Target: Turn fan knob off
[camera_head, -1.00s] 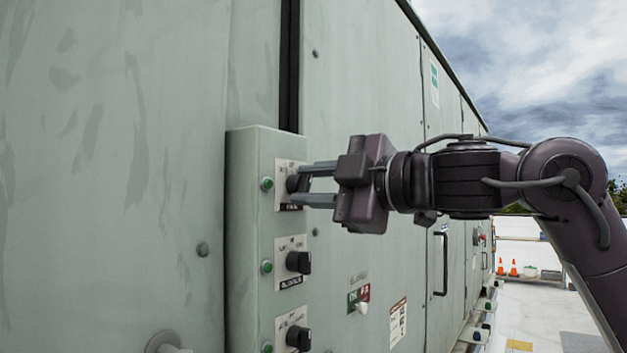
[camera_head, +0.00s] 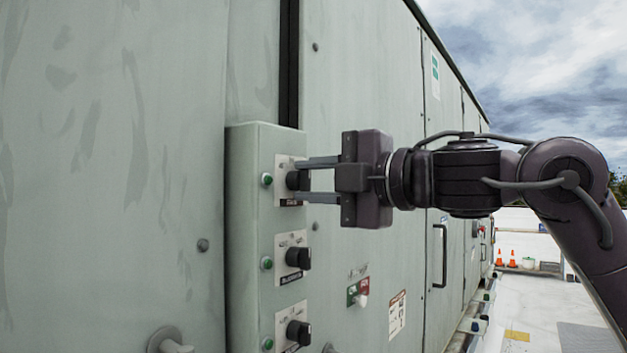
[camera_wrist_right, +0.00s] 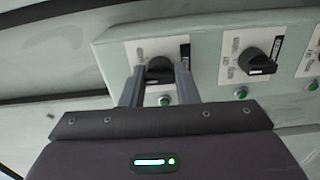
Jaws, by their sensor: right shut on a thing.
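The control box (camera_head: 247,225) on the green-grey cooler wall carries a column of black rotary knobs on white plates, each with a green light beside it. My right gripper (camera_head: 302,179) is at the top knob (camera_head: 293,180), with one finger above and one below it. In the right wrist view the same knob (camera_wrist_right: 159,69) sits between the two fingers (camera_wrist_right: 157,88), and the gripper is shut on it. The plate's lettering is too small to read. The left gripper is not in view.
Below are a middle knob (camera_head: 298,257) and a lower knob (camera_head: 299,332). A red and green switch plate (camera_head: 358,291) and a door handle (camera_head: 440,256) are to the right. Orange cones (camera_head: 505,258) stand far off on the open roof.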

